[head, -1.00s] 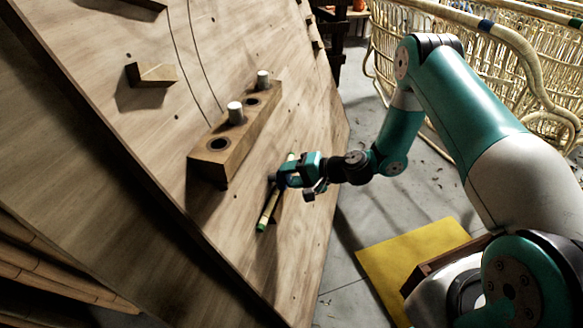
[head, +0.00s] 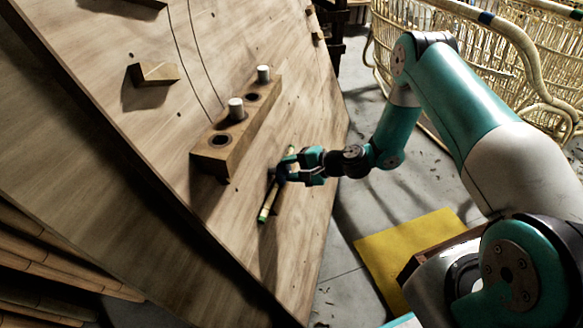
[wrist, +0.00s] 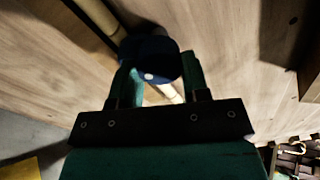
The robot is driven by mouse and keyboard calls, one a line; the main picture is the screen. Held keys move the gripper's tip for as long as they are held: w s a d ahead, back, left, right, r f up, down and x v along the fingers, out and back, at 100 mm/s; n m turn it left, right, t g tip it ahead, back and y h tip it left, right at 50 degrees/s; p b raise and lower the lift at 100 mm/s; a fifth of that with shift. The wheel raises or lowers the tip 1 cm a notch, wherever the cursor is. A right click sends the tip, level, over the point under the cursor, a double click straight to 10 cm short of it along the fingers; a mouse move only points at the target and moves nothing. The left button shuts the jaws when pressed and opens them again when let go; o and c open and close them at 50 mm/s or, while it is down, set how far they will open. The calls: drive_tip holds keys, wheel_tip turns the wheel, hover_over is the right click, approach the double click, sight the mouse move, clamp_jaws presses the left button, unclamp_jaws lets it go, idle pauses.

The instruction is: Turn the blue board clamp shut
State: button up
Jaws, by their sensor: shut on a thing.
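The blue board clamp (wrist: 150,58) shows in the wrist view as a dark blue rounded knob with a white dot. It sits between the two teal fingers of my gripper (wrist: 158,77), which is shut on it. In the head view my gripper (head: 284,170) is at the slanted wooden board (head: 300,215), and it hides most of the clamp. A pale rattan pole (head: 266,207) with a green end lies along the board under the clamp. The pole (wrist: 97,18) also runs past the clamp in the wrist view. The clamp's lower part is hidden.
A wooden block (head: 213,158) with holes and two metal pegs stands on the board left of my gripper. A small wedge block (head: 153,74) is farther up. Rattan furniture (head: 480,70) stands at the back right. A yellow mat (head: 385,265) lies on the floor.

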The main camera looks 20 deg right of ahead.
drive_tip(key=shift+d, duration=0.1)
drive_tip(key=o, duration=0.9)
drive_tip(key=p+v, duration=0.4)
drive_tip(key=v, duration=1.3)
drive_tip(key=shift+s+d+r, duration=0.15)
